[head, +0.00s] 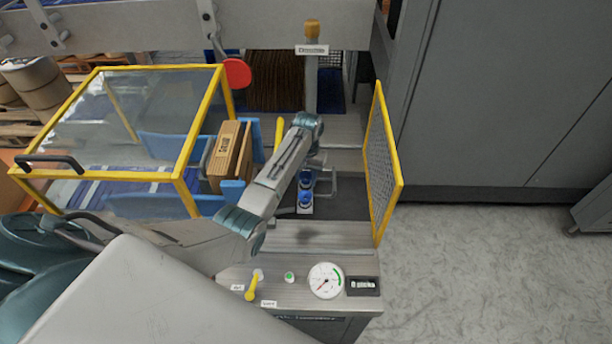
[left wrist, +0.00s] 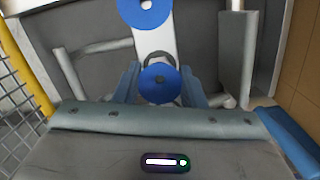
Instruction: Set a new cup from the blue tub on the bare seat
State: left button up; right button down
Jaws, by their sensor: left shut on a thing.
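My left gripper (head: 307,170) reaches down over a pale bar (head: 305,210) in the middle of the machine; my own arm partly covers it. In the left wrist view my left gripper (left wrist: 161,88) is shut on a round blue cup (left wrist: 160,84) held between its fingers. The held cup lies over the pale bar (left wrist: 155,42) in that view and hides what is under it; I cannot tell whether they touch. A second blue cup (left wrist: 145,12) sits on the bar; it also shows in the head view (head: 304,198). I cannot make out the tub for certain.
A brown carton (head: 230,155) stands left of the bar, among blue guides. A yellow-framed mesh guard (head: 383,165) stands at right and a clear yellow-framed guard (head: 130,120) at left. A panel with a gauge (head: 325,281) and yellow lever (head: 253,287) is in front.

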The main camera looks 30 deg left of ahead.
aim_at(307, 173)
pick_arm(q)
jog(key=shift+f, duration=0.35)
jog(key=o, duration=1)
jog(key=shift+r, duration=0.35)
jog(key=r+b, duration=0.1)
jog(key=r, duration=0.2)
jog(key=r+b, duration=0.1)
jog(key=r, duration=0.2)
jog(key=w+r+b, duration=0.1)
jog(key=r, duration=0.2)
jog(key=shift+w+a+r, duration=0.1)
jog(key=shift+r, duration=0.1)
notch_tip(307, 173, up, 2)
jog(key=shift+r+p, duration=0.15)
jog(key=shift+p, duration=0.7)
pick_arm(e)
jog(key=shift+s+d+f, duration=0.15)
jog(key=shift+s+f, duration=0.25)
jog(key=shift+f, duration=0.2)
